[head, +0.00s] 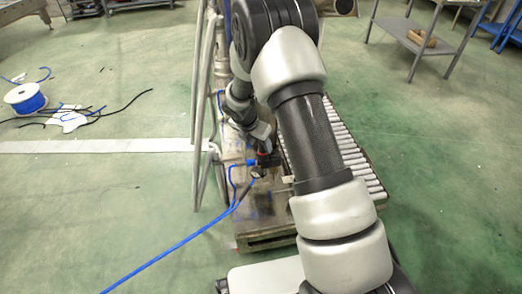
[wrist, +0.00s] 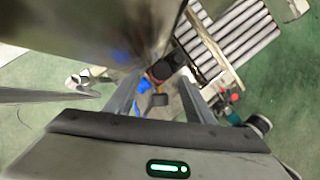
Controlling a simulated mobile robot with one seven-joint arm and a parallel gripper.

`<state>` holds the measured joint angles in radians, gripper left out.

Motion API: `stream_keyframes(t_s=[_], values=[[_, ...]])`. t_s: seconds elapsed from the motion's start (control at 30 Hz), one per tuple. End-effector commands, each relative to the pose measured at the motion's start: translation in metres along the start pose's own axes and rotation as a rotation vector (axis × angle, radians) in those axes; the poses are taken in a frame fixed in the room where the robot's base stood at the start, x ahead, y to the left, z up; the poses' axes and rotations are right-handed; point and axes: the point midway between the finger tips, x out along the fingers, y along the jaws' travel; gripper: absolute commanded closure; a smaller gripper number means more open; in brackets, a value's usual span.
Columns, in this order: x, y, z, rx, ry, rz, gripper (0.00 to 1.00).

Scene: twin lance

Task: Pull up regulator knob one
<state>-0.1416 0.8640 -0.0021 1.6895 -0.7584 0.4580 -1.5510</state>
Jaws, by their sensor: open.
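A black regulator knob (wrist: 168,65) with a red ring shows in the wrist view, beyond and between the fingers, next to a blue fitting. A smaller black part (wrist: 159,100) sits just below it. My gripper (wrist: 158,92) is open, with one finger on each side of these parts and no grip on them that I can see. In the head view, small black and red parts (head: 264,156) lie under the end of my arm beside a blue fitting (head: 251,162). My fingers are too small and covered to make out there. I cannot tell which knob is number one.
A roller conveyor (head: 361,163) runs right of the work stand (head: 266,232). A metal tube frame (head: 203,100) stands at its left. A blue hose (head: 180,243) crosses the floor to the stand. A large blurred surface (wrist: 100,30) fills the wrist view's upper left.

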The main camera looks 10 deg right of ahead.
Motion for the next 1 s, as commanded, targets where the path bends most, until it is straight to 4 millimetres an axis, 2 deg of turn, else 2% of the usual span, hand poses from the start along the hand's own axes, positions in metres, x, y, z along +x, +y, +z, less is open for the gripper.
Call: stream_keyframes(t_s=[0.03, 0.2, 0.57, 0.87, 1.0], values=[[0.011, -0.001, -0.001, 0.0, 0.001, -0.002, 0.51], [0.026, 0.0, 0.0, 0.001, 0.0, -0.001, 0.51], [0.03, 0.0, 0.001, 0.002, 0.0, 0.0, 0.51], [0.03, 0.0, 0.0, 0.001, 0.0, 0.0, 1.0], [0.029, 0.0, 0.001, 0.001, 0.0, 0.0, 1.0]])
